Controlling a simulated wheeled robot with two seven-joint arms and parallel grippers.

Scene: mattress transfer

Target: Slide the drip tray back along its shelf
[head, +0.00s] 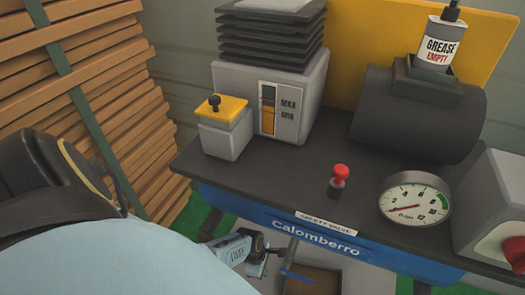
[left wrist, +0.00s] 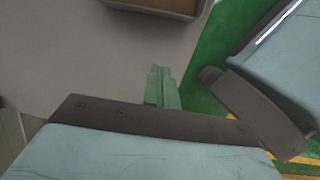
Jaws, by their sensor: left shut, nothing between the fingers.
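The drip tray (head: 312,282) sits on the low pale shelf (head: 272,286) under the machine's worktop. It looks like a shallow box with a brown inside, and its lower part is cut off by the picture edge. In the left wrist view, its near edge (left wrist: 152,11) shows at the top, on the shelf surface (left wrist: 80,65). My left gripper (left wrist: 161,73) is shut and empty, its fingers a short gap from the tray, near the shelf's edge. In the head view, my light blue left gripper (head: 257,263) is below the worktop's front edge, left of the tray. My right gripper is not in view.
The dark worktop (head: 270,180) overhangs the shelf, with a blue Calomberro panel (head: 300,236) along its front. A red-topped valve (head: 339,180) and pressure gauge (head: 415,199) stand on it. Stacked wooden boards (head: 95,80) stand at left. Green floor (left wrist: 205,75) lies beside the shelf.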

